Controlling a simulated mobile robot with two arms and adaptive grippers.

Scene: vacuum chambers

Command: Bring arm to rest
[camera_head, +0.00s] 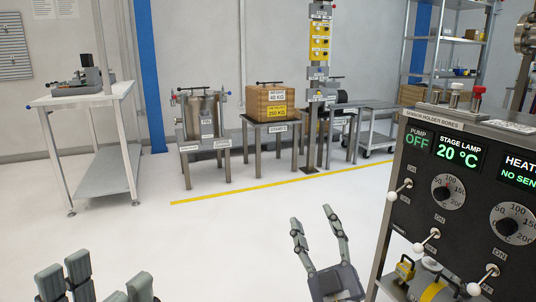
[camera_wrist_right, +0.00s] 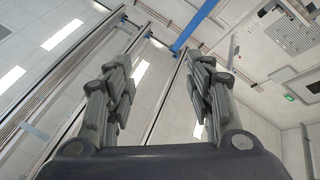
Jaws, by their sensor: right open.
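My right gripper (camera_head: 312,217) points up in the lower middle of the head view, over the pale floor. Its two grey fingers stand apart with nothing between them. The right wrist view shows the same gripper (camera_wrist_right: 157,62) open and empty, with ceiling panels and wall behind it. My left gripper (camera_head: 104,272) shows at the bottom left of the head view, cut off by the frame edge. Its grey fingers stand apart with a visible gap; its base is hidden.
A black control panel (camera_head: 425,185) with dials and switches stands close at the right. A white table (camera_head: 80,98) is at the left. A metal chamber (camera_head: 202,117) and boxes (camera_head: 270,102) on stands line the back. The floor (camera_head: 220,230) between is clear.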

